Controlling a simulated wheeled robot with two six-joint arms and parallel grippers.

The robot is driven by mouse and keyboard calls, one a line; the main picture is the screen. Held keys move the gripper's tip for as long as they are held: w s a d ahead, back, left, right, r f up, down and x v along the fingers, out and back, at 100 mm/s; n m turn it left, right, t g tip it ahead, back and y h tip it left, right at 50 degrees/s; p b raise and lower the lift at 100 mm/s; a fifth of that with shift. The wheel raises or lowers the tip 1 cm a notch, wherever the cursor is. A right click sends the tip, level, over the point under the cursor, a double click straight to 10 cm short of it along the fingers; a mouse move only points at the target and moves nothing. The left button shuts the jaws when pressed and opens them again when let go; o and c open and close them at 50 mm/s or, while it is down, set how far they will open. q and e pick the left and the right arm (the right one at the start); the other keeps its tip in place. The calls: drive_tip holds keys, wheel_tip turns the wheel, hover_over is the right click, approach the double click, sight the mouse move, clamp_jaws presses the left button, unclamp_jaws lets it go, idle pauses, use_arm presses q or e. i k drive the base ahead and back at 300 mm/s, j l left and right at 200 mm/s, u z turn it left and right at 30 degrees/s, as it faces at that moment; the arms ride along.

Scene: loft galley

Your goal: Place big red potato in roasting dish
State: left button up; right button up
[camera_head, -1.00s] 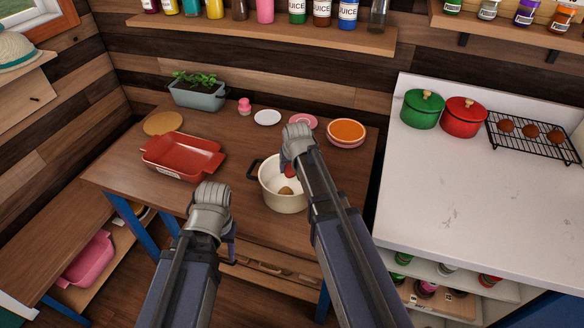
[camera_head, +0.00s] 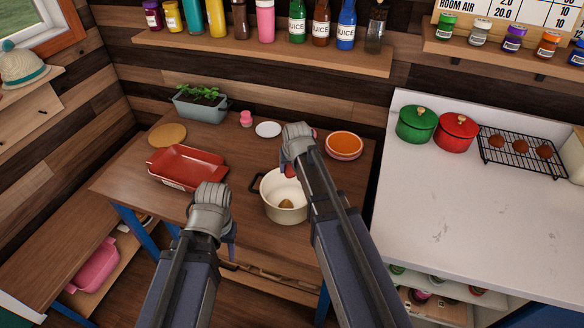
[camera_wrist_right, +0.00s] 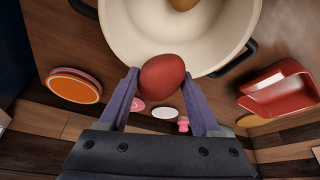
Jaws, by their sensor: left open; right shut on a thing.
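The big red potato (camera_wrist_right: 162,77) is between the fingers of my right gripper (camera_wrist_right: 161,80), which is shut on it. In the head view a bit of the potato (camera_head: 291,170) shows beside my right gripper (camera_head: 290,165), above the rim of a cream pot (camera_head: 286,212). The red roasting dish (camera_head: 187,168) stands on the left of the wooden table; its visible inside looks empty. It also shows at the right of the wrist view (camera_wrist_right: 278,92). My left gripper (camera_head: 230,250) is open in front of the table's near edge, its fingers partly hidden by my arm.
The pot holds a brown potato (camera_head: 286,203) and another reddish one (camera_wrist_right: 184,4). Behind are a planter (camera_head: 201,108), a pink shaker (camera_head: 246,119), a white plate (camera_head: 268,130) and an orange plate (camera_head: 344,143). Bare table lies between dish and pot.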

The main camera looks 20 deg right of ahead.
sight(176, 170)
drive_tip(key=i+j+u, duration=0.35)
drive_tip(key=i+j, duration=0.55)
